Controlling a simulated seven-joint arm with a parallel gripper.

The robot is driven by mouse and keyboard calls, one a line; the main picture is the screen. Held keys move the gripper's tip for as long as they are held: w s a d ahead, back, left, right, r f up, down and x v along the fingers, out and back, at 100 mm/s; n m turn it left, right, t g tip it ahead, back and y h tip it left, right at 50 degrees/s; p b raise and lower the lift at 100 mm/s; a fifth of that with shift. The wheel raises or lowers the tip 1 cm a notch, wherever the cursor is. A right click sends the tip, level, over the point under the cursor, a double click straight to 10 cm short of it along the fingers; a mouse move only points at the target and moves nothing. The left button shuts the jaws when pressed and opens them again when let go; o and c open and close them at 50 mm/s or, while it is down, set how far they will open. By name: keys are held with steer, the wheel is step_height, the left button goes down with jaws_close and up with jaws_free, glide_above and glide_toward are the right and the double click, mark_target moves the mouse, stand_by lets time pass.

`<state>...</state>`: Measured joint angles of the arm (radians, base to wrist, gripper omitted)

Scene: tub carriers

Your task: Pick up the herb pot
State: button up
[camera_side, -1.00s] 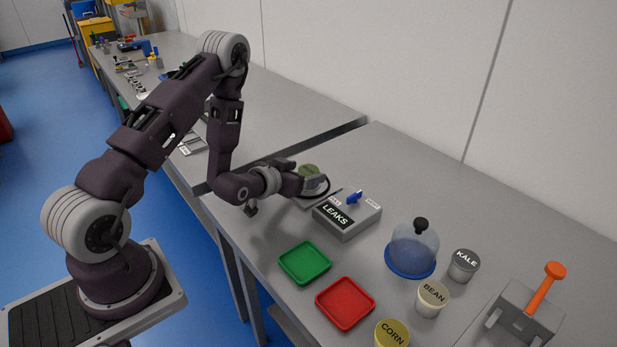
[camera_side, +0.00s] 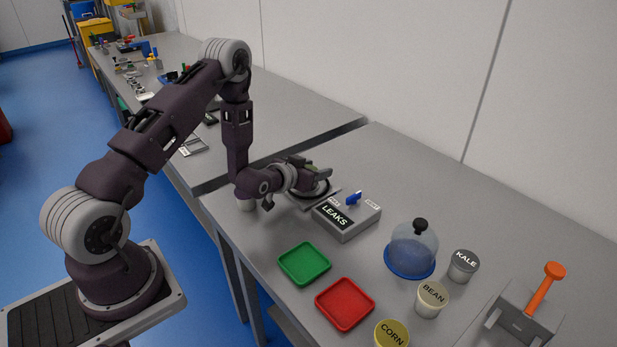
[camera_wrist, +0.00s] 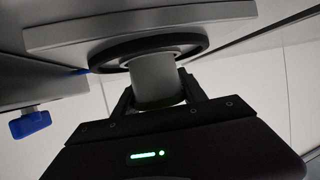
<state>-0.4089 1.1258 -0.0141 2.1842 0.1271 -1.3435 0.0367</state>
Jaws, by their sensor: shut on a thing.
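The herb pot is a light grey cylinder in the wrist view (camera_wrist: 156,78), upside down in that picture. My gripper (camera_side: 316,172) is shut on the pot, with one finger on each side in the wrist view (camera_wrist: 158,92). The pot's base is at a black ring (camera_wrist: 150,50) on a grey plate (camera_wrist: 90,30); I cannot tell whether it touches the ring. The ring also shows below my gripper in the side view (camera_side: 320,191).
A grey LEAKS box (camera_side: 347,222) with a blue knob stands close to my gripper. A green tray (camera_side: 304,264), a red tray (camera_side: 345,303), a blue-based dome (camera_side: 412,248) and labelled tubs (camera_side: 431,298) stand nearer the front.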

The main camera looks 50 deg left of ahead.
step_height(320, 180, up, 10)
steer(key=d+m+h, duration=0.4)
steer(key=d+h, duration=0.1)
steer(key=d, duration=0.7)
steer(key=m+g+h, duration=1)
steer(key=m+h, duration=0.2)
steer(key=m, duration=0.2)
glide_above(360, 314)
step_height(360, 314, down, 3)
step_height(360, 314, down, 8)
steer(key=shift+r, duration=0.25)
steer(key=shift+f, duration=0.15)
